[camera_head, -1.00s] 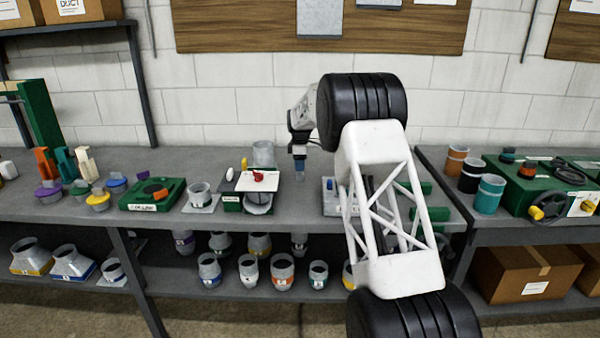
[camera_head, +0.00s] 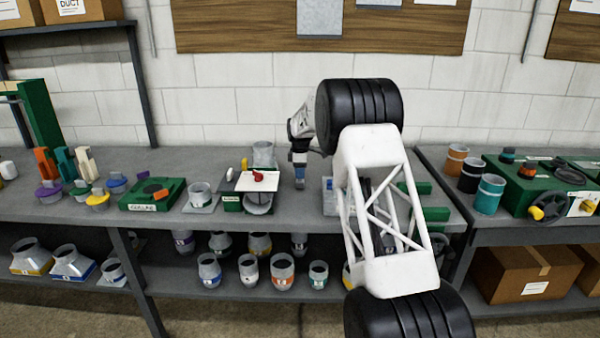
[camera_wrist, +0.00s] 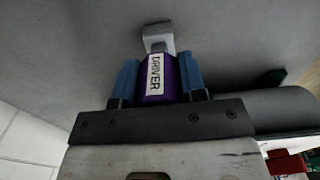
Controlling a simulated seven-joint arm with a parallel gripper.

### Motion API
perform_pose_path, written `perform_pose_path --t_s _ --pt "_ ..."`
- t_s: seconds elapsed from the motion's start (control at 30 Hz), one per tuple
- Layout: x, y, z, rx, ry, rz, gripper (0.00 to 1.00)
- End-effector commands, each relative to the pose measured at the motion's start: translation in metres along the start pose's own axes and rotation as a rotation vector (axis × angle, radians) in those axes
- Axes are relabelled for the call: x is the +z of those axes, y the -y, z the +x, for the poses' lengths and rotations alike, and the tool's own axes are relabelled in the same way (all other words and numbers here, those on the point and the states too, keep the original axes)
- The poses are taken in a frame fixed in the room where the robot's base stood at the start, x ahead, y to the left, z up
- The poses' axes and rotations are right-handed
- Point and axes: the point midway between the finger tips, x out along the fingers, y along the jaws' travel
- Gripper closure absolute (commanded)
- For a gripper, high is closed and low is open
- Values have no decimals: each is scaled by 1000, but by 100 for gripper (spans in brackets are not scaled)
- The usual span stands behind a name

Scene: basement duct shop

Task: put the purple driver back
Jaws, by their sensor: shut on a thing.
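The purple driver (camera_wrist: 156,88) with a white "DRIVER" label is between the blue finger pads of my gripper (camera_wrist: 159,80) in the wrist view. The pads press on it from both sides. Its grey metal end (camera_wrist: 157,38) points away from the wrist, toward a grey surface. In the head view my gripper (camera_head: 299,172) points down over the grey bench (camera_head: 320,208), right of the white-topped green stand. The driver's purple body cannot be made out there. Whether its tip touches the bench cannot be told. No clear holder for the driver can be made out.
The green stand with a white top and red knob (camera_head: 257,179) is just left of my gripper. A green box (camera_head: 152,194) and several coloured-handled pieces stand farther left. Bare bench lies in front of my gripper.

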Motion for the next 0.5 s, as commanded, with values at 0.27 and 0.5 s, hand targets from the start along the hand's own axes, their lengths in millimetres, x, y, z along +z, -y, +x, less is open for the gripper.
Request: perform_pose_path --t_s 0.27,0.5 --pt "0 0 3 0 0 0 57" --pt "0 0 3 0 0 0 36"
